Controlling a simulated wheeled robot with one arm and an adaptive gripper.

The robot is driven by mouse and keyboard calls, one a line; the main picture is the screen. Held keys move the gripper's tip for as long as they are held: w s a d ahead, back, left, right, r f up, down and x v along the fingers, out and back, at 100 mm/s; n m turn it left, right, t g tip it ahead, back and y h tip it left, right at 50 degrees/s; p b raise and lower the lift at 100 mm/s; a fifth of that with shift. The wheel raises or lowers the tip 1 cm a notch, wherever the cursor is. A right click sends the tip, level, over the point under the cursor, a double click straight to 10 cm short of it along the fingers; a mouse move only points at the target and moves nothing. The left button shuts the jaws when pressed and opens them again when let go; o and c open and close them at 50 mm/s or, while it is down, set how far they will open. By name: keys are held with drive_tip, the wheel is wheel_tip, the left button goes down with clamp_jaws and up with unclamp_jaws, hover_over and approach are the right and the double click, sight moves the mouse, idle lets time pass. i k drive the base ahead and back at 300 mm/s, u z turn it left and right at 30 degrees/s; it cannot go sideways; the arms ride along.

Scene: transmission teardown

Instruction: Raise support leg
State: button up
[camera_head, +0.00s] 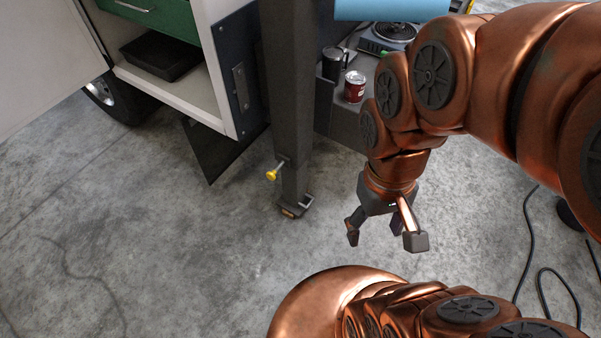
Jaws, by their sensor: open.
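The support leg (289,120) is a dark grey square post in the upper middle. It runs down from the top edge to a foot (294,207) at or just above the concrete floor; I cannot tell which. A yellow knob (271,175) sticks out on the left side of the leg, low down near the foot. My gripper (384,240) hangs from the copper arm to the right of the foot. Its fingers are spread, point down and hold nothing. It is apart from the leg and the knob.
An open white cabinet (175,95) with a green drawer and a black tray (161,55) stands at the upper left, above a wheel (118,98). A red can (354,86) and a dark mug (334,63) stand behind the leg. A black cable (545,285) lies at the right. The left floor is clear.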

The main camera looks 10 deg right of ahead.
sight(295, 199)
drive_tip(key=z, duration=1.45)
drive_tip(key=k, duration=1.5)
drive_tip(key=u, duration=1.7)
drive_tip(key=i, duration=0.55)
drive_tip(key=u, duration=0.05)
